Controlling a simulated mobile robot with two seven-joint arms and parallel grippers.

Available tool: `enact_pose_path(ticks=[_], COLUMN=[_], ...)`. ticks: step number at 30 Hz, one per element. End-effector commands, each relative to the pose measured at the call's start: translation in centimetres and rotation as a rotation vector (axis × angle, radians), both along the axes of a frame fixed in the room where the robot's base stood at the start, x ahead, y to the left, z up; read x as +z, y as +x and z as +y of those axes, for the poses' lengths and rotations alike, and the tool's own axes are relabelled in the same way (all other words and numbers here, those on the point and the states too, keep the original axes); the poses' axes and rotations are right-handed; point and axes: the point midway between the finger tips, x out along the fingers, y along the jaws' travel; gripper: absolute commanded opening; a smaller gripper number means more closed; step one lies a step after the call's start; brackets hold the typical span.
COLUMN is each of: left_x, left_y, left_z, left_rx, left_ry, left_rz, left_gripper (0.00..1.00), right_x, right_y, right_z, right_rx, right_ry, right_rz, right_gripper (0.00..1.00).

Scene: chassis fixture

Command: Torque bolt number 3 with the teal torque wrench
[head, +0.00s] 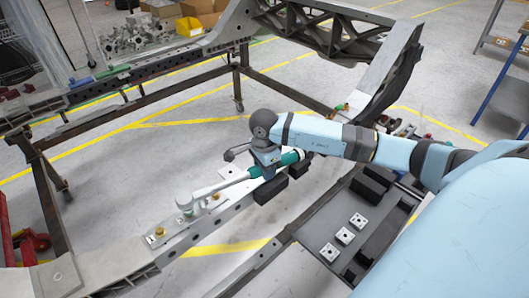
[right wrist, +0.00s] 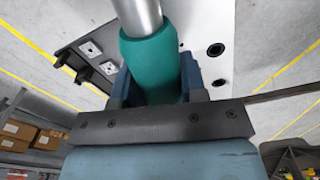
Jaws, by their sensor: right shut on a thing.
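The teal torque wrench (head: 290,158) is in my right gripper (head: 268,172), held by its teal handle. The handle also shows between the fingers in the right wrist view (right wrist: 150,60). Its silver shaft runs left to the wrench head (head: 184,201), which is over the chassis rail (head: 205,222). I cannot tell whether the head is seated on a bolt, since it hides what lies under it. A brass-coloured bolt (head: 160,232) stands on the rail left of the head. Another bolt (head: 58,277) is farther left. No bolt numbers are readable. My left gripper is out of view.
A dark tray with white square blocks (head: 345,236) lies right of the rail. The dark chassis cross-member (head: 330,35) spans the back. A yellow bin (head: 189,27) and metal parts (head: 135,35) are beyond the far rail. Open floor lies between the rails.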

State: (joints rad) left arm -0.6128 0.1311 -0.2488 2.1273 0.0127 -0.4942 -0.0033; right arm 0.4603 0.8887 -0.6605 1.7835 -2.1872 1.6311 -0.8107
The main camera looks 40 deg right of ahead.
Motion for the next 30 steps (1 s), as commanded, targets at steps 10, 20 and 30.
enact_pose_path(ticks=[10, 20, 30], left_x=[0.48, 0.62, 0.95], left_y=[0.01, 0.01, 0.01], left_z=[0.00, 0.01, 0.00], left_rx=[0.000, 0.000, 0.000], left_ry=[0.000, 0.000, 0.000], left_rz=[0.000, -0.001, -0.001], left_gripper=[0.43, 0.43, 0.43], right_x=[0.07, 0.25, 0.95], right_y=[-1.05, -1.10, -1.04], right_z=[0.20, 0.23, 0.23], right_rx=[-0.041, -0.046, -0.046], right_ry=[-0.002, -0.001, 0.000], right_rz=[0.001, -0.001, -0.003], right_gripper=[0.00, 0.00, 0.00])
